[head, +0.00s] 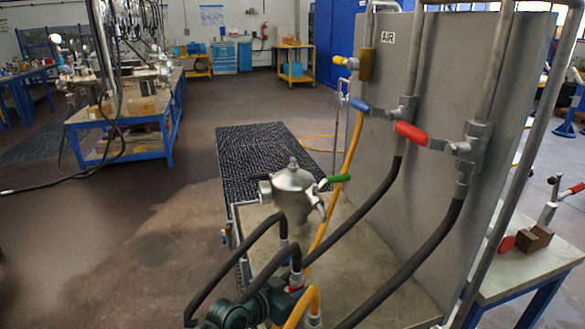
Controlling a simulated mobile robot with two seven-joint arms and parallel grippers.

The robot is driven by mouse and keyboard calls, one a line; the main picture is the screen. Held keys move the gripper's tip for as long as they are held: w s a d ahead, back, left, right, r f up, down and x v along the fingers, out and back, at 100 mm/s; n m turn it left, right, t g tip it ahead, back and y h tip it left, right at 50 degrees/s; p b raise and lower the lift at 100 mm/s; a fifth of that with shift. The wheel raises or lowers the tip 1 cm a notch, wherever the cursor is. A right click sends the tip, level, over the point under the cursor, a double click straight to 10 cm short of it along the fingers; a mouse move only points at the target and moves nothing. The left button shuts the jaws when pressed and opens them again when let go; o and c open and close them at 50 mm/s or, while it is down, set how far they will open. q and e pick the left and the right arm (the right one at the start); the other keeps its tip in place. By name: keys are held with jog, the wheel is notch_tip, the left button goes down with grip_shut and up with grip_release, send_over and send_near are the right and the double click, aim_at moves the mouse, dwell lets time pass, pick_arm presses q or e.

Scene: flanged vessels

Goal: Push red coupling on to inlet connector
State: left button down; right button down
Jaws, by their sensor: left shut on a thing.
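A small red coupling (296,290) shows low in the middle of the head view, at the lower end of a black hose. My left gripper (288,291), dark green, comes in from the bottom left and is shut on the red coupling. It partly hides the coupling. A silver flanged vessel (293,193) with a green-handled valve (338,178) stands just above on the bench. I cannot clearly pick out the inlet connector or tell whether the coupling touches it. My right gripper is not in view.
A grey upright panel (440,130) carries pipes, a blue-handled valve (360,105) and a red-handled valve (410,133). Black hoses (365,215) and a yellow hose (335,205) cross the bench (345,285). Open floor (120,210) lies to the left.

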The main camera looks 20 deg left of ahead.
aim_at(294, 271)
pick_arm(q)
jog(key=shift+r, duration=0.2)
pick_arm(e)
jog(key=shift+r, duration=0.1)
